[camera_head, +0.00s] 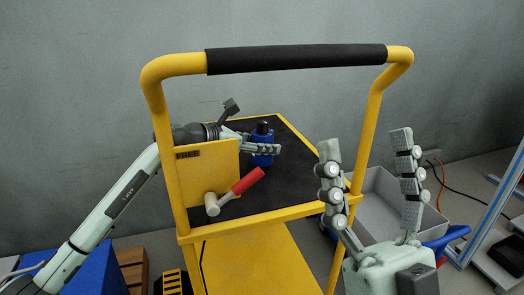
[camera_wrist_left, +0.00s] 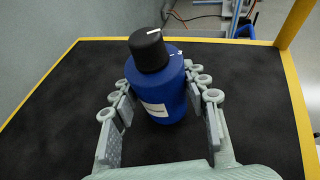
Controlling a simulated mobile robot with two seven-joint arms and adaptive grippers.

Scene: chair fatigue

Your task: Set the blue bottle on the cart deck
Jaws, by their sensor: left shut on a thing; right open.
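The blue bottle (camera_head: 263,146) with a black cap stands upright over the black deck of the yellow cart (camera_head: 298,172). My left gripper (camera_head: 266,149) is shut on the bottle, reaching in from the left. In the left wrist view the bottle (camera_wrist_left: 158,90) is between the two fingers of my left gripper (camera_wrist_left: 160,105), with the black deck (camera_wrist_left: 60,110) around it. I cannot tell whether its base touches the deck. My right gripper (camera_head: 370,180) is open and empty in front of the cart, at the right.
A mallet with a red handle (camera_head: 248,181) and pale head lies on the deck near its front edge. A yellow panel marked FREE (camera_head: 210,168) stands at the deck's left. The cart's black-gripped handle (camera_head: 295,58) arches above. A grey bin (camera_head: 385,205) is at the right.

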